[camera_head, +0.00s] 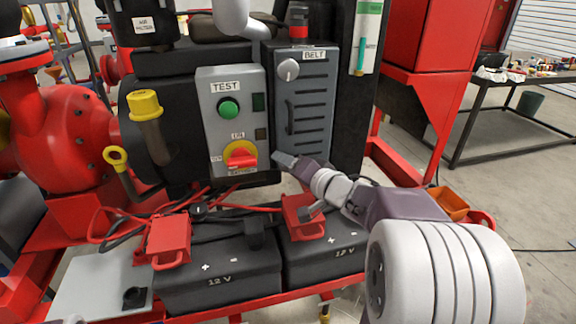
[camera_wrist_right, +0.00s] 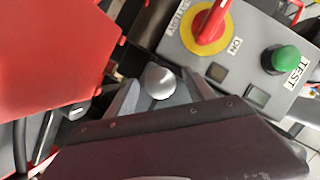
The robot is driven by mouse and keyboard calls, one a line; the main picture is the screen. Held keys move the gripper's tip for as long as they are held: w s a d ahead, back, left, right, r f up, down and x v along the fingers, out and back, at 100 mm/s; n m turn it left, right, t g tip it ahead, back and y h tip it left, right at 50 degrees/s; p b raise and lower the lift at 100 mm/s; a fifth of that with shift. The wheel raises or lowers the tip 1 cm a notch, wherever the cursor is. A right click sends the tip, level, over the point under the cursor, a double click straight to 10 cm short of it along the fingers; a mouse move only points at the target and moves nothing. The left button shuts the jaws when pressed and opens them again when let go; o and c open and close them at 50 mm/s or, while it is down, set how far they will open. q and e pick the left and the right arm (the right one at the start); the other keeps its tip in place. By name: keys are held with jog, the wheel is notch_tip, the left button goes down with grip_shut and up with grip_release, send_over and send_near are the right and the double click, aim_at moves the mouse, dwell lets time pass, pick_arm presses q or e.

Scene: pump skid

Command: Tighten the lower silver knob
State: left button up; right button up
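The belt guard (camera_head: 306,110) is a grey slatted panel with a silver knob (camera_head: 288,69) near its top, under the BELT label. The lower silver knob (camera_wrist_right: 159,82) shows in the right wrist view as a round silver head; in the head view my right gripper hides it. My right gripper (camera_head: 284,161) reaches in from the right to the guard's lower edge. In the right wrist view its fingers (camera_wrist_right: 160,88) stand apart on either side of the knob. Whether they touch it is hard to see. My left gripper is in neither view.
The TEST control box (camera_head: 232,120), with a green button and a red-yellow battery switch (camera_head: 241,155), is just left of the guard. Two black batteries (camera_head: 218,276) with red terminal covers (camera_head: 168,240) lie below. A red cabinet frame (camera_head: 425,90) stands at right.

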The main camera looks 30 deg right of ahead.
grip_shut()
jog(key=shift+w+a+f+n+g+h+b, duration=0.1)
jog(key=shift+n+g+h+b, duration=0.2)
jog(key=shift+n+h+b, duration=2)
jog(key=shift+s+a+r+n+g+h+b, duration=0.2)
jog(key=shift+n+h+b, duration=0.7)
jog(key=shift+n+b, duration=2.7)
jog(key=shift+w+f+n+g+h+b, duration=0.3)
jog(key=shift+n+h+b, duration=1.3)
jog(key=shift+b, duration=2.6)
jog(key=shift+s+r, duration=0.1)
jog(key=shift+s, duration=0.05)
grip_release()
